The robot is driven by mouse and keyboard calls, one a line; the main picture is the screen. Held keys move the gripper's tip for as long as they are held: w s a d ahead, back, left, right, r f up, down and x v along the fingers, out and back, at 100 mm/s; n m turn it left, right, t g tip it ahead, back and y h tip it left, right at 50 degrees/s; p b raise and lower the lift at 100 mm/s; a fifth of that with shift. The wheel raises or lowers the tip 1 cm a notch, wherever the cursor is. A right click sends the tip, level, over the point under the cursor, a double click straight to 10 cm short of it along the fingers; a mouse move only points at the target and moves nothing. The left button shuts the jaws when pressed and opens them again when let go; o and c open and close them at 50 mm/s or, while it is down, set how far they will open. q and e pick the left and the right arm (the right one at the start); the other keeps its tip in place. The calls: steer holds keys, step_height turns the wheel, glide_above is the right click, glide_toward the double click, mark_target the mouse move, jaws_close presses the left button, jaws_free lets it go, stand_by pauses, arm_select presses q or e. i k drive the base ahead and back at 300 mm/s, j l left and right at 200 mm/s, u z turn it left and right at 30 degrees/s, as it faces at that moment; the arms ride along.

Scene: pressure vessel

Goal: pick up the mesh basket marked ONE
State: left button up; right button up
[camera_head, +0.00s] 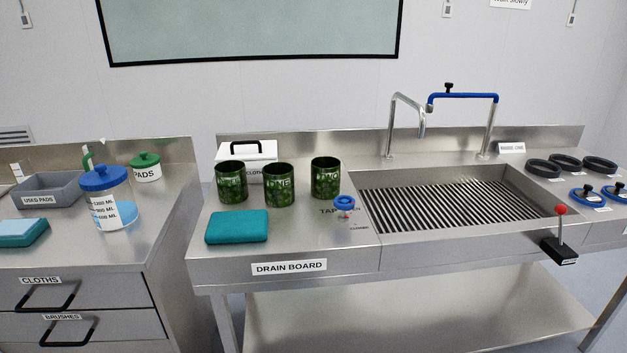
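Three dark green mesh baskets stand upright on the drain board: a left one (231,183), a middle one (279,186) and a right one (325,178). Each has pale lettering on its front, blurred by the mesh pattern. The middle basket's lettering looks most like ONE, but I cannot read it for certain. The left and middle baskets stand close together, with a wider gap before the right one. Neither of my grippers is in view.
The drain board (310,245) is clear in front of the middle basket.

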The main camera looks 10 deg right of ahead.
mark_target(277, 178)
steer(key=l+z, duration=0.15)
steer(key=z, duration=0.25)
steer(key=i+l+z, duration=0.1)
steer(key=z, duration=0.25)
steer(key=i+l+z, duration=0.35)
steer(key=i+l, duration=0.2)
steer(key=i, duration=0.3)
steer(key=i+l+z, duration=0.2)
steer(key=i, duration=0.25)
steer(key=i+l+z, duration=0.2)
steer(key=i, duration=0.3)
steer(key=i+l, duration=0.1)
steer(key=i, duration=0.6)
